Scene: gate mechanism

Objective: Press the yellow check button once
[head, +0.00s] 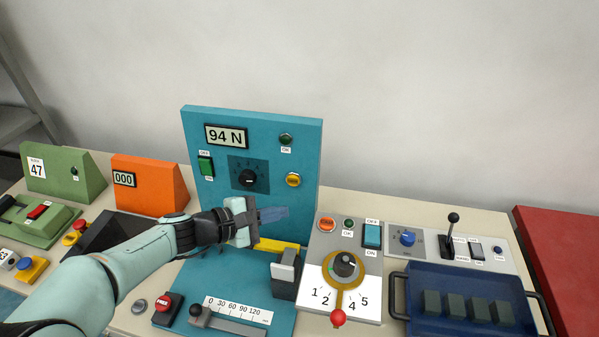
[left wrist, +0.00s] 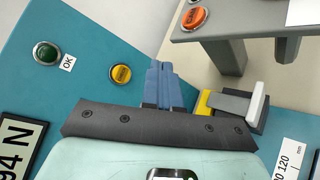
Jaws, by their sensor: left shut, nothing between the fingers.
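The round yellow button (head: 293,180) sits on the upright teal panel (head: 222,125), below a green OK lamp (head: 285,138). In the left wrist view the yellow button (left wrist: 121,73) shows uncovered, with dark lettering too small to read. My left gripper (head: 286,212) is shut and empty. Its blue fingers point toward the panel, a little below the button in the head view. In the left wrist view the closed fingertips (left wrist: 162,66) appear just right of the button. I see no contact with it, but cannot tell the exact gap. My right gripper is not in view.
The panel also carries a display reading 94 N (head: 226,136), a green switch (head: 206,166) and a black knob (head: 248,178). A yellow bar (head: 280,245) and grey block (head: 286,272) are below. A dial box (head: 345,290) stands right, a blue tray (head: 400,315) beyond.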

